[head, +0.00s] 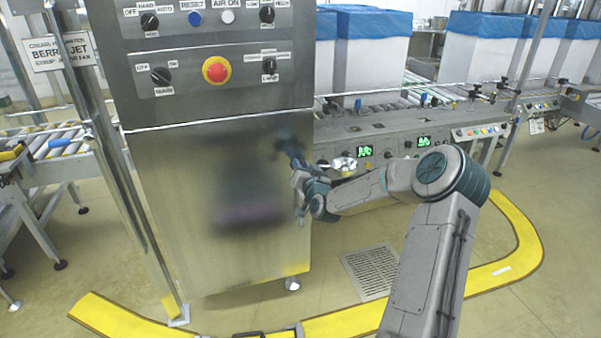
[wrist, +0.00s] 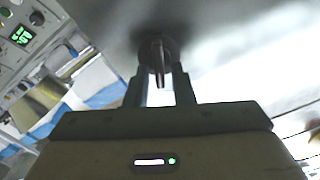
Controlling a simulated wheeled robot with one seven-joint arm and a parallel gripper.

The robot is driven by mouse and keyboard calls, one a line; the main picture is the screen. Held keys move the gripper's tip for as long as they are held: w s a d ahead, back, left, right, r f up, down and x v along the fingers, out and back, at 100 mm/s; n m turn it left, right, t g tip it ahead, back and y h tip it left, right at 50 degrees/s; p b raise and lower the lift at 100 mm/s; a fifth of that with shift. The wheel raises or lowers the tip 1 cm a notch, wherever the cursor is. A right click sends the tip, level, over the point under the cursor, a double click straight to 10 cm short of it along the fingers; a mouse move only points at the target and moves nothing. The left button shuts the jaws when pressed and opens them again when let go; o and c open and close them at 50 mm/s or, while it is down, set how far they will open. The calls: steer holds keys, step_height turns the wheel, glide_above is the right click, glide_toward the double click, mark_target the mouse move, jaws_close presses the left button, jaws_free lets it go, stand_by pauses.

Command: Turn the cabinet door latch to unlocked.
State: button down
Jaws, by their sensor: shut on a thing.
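The steel cabinet door (head: 170,190) fills the left middle of the head view, below the control panel. The latch (wrist: 158,54) is a dark round base with a narrow handle in the wrist view. My gripper (wrist: 160,78) has one finger on each side of the handle and is shut on it. In the head view my gripper (head: 285,145) is at the right part of the door, and the latch is hard to make out there. I cannot read any lock marking beside the latch.
The control panel (head: 215,110) has knobs and a red emergency button (head: 216,69). A conveyor (head: 385,125) with white boxes lined in blue stands right of the cabinet. A yellow floor line (head: 520,235) and a floor grate (head: 370,270) lie on the open floor.

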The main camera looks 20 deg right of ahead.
steer(key=m+b, duration=0.1)
steer(key=m, duration=0.3)
steer(key=m+b, duration=0.2)
steer(key=m, duration=0.2)
steer(key=f+m+b, duration=0.1)
steer(key=m, duration=0.3)
steer(key=shift+d+f+m+b, duration=0.1)
steer(key=shift+d+m+b, duration=0.2)
steer(key=shift+d+b, duration=0.1)
steer(key=shift+a, duration=0.1)
steer(key=c, duration=1.5)
jaws_free()
steer(key=s, duration=0.4)
steer(key=s+p, duration=0.1)
steer(key=s, duration=0.8)
steer(key=shift+s+a, duration=0.25)
steer(key=shift+s, duration=0.15)
